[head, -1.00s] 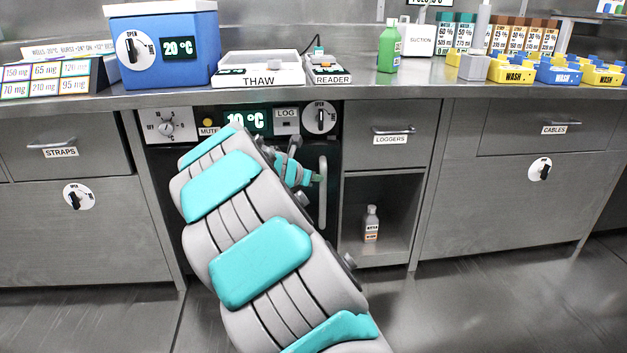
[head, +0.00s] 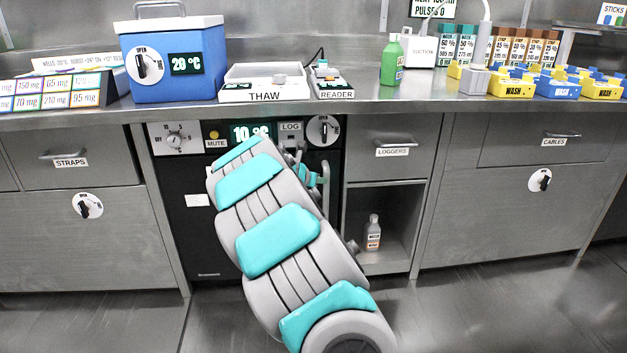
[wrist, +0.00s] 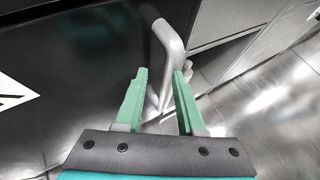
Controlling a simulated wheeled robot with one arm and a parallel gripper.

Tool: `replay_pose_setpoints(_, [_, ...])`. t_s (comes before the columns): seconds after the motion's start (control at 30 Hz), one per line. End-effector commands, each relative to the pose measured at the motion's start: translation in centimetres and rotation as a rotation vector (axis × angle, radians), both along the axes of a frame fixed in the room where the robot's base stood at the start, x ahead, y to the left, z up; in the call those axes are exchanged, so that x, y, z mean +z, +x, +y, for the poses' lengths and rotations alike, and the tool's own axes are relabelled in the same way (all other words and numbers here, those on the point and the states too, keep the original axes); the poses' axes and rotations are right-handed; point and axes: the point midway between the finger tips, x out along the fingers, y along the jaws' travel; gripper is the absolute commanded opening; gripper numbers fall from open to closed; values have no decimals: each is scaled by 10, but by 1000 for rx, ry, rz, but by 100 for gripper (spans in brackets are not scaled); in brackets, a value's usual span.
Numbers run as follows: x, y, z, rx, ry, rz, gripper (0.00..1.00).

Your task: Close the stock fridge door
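The stock fridge (head: 208,245) is the black-fronted unit under the counter, below a panel with a green 10 °C display (head: 252,131). Its door looks flush or nearly flush with the cabinet front; my arm hides much of it, so I cannot tell whether a small gap remains. The grey door handle (head: 326,188) is upright at the door's right side. In the wrist view the handle (wrist: 171,45) runs down between and beyond my fingers. My gripper (wrist: 159,73) is open, its green fingers apart, with no clear contact. In the head view it is mostly hidden behind my arm.
Right of the fridge are the LOGGERS drawer (head: 393,140) and an open shelf with a bottle (head: 373,233). A STRAPS drawer (head: 70,160) is on the left. The counter (head: 340,108) carries a blue box (head: 172,60) and a THAW tray (head: 264,93). The floor in front is clear.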

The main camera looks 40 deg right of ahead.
Motion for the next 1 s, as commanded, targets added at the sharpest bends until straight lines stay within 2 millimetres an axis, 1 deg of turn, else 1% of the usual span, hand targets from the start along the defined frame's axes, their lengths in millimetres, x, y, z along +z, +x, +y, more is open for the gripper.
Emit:
replay_pose_setpoints(0.03, [6,3,-4,6,-5,-10,0])
replay_pose_setpoints(0.07, [6,3,-3,7,-5,-11,0])
replay_pose_setpoints(0.17, [7,2,2,9,-6,-11,0])
replay_pose_setpoints(0.23, [8,2,10,10,-6,-11,0])
replay_pose_setpoints(0.43, [8,-2,46,17,-7,-6,0])
replay_pose_setpoints(0.7, [36,-24,94,16,-5,-6,0])
replay_pose_setpoints(0.9, [49,-36,115,12,-4,-5,0])
replay_pose_setpoints(1.0, [52,-39,121,11,-4,-4,0])
